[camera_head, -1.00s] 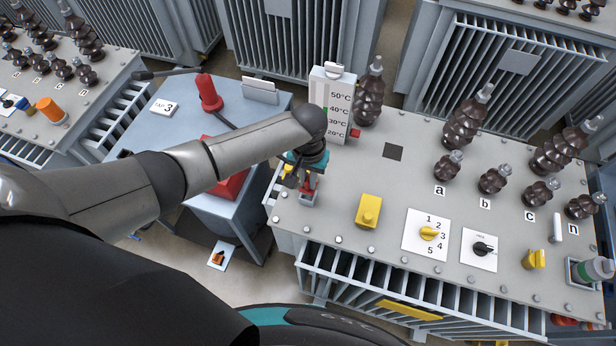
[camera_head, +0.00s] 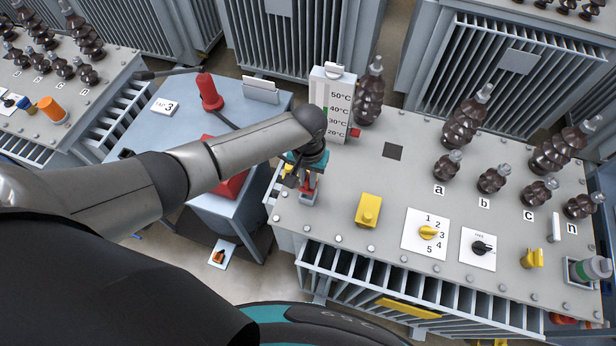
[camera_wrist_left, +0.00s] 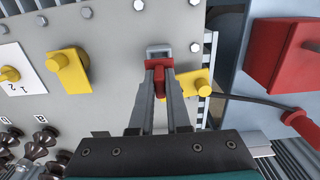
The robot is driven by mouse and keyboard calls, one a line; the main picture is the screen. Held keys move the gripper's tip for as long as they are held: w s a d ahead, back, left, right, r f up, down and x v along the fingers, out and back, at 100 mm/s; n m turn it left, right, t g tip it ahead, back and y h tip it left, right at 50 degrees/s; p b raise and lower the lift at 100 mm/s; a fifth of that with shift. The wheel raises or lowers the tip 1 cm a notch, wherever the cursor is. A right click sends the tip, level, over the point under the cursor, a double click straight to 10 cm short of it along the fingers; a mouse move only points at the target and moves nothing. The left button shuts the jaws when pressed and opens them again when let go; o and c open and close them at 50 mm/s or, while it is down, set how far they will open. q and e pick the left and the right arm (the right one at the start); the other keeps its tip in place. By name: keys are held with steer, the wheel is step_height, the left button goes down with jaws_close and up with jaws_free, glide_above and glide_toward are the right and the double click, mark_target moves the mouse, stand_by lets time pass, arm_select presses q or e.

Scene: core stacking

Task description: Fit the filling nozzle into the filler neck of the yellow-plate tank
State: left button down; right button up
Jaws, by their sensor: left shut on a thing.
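My left gripper (camera_head: 310,182) is over the near-left corner of the grey tank (camera_head: 330,215), shut on a small red piece (camera_wrist_left: 159,84). This may be the filling nozzle; its lower end is hidden. A grey square fitting (camera_wrist_left: 159,51), possibly the filler neck, sits at the fingertips; in the head view the fitting (camera_head: 308,201) is just below the red piece. I cannot tell whether the piece is inside it or only above it. The tank has a yellow plate (camera_head: 408,310) on its front. My right gripper is not in view.
A yellow block (camera_wrist_left: 190,88) is close beside the fingers. The thermometer (camera_head: 330,98) stands behind the gripper. Another yellow block (camera_head: 368,210) and dark bushings (camera_head: 465,120) are to the right. A blue-grey cart (camera_head: 255,108) on the left carries a red handle (camera_head: 209,92) with a dark hose.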

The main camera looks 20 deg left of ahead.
mark_target(308, 187)
arm_select(q)
steer(key=shift+p, duration=0.3)
steer(key=shift+f+b, duration=1.25)
steer(key=shift+f, duration=0.6)
steer(key=c, duration=0.8)
jaws_free()
step_height(308, 187, up, 15)
steer(key=p, duration=0.2)
steer(key=shift+r, duration=0.15)
steer(key=shift+d, duration=0.1)
